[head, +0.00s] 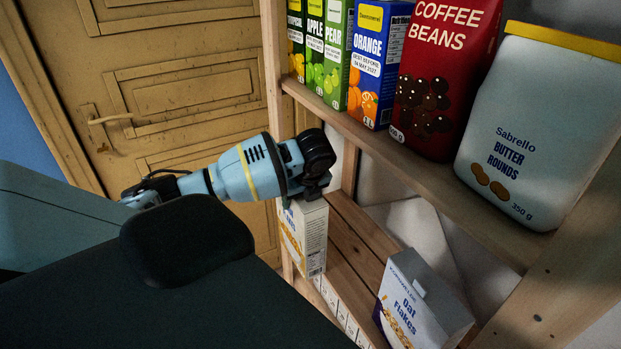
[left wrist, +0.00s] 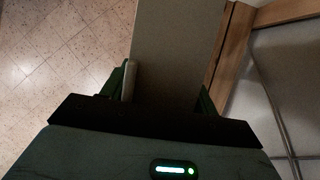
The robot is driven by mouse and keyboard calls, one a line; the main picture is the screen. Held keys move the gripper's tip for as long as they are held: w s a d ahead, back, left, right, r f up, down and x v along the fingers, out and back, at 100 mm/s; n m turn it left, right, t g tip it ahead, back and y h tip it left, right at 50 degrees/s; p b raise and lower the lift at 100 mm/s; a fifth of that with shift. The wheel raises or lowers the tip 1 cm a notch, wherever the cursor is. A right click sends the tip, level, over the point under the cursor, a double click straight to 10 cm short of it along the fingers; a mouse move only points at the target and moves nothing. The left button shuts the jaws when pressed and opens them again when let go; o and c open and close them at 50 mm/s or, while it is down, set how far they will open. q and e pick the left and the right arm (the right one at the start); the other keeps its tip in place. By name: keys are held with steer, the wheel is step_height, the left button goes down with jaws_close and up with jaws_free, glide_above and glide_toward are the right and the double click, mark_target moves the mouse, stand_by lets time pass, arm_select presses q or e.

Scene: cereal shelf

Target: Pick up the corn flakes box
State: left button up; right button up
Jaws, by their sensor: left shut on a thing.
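A white cereal box (head: 305,238) with yellow flakes on its front is at the lower shelf's left end; its name is too small and partly covered to read fully, but it fits the corn flakes box. My left gripper (head: 302,194) is above it, shut on its top. In the left wrist view the box (left wrist: 178,45) is a plain pale panel between the two fingers (left wrist: 165,90). I cannot tell whether its base touches the shelf. My right gripper is not in view.
An Oat Flakes box (head: 408,305) stands to the right on the lower wooden shelf (head: 355,240). The upper shelf (head: 400,165) holds several juice cartons (head: 335,50), coffee beans (head: 440,75) and Butter Rounds (head: 535,125). A wooden post (head: 275,70) is close to my gripper. A door (head: 180,80) is behind.

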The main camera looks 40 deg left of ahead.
arm_select(q)
steer(key=shift+s+d+r, duration=0.1)
steer(key=shift+s, duration=1)
steer(key=shift+s+d+r, duration=0.1)
steer(key=shift+s, duration=1)
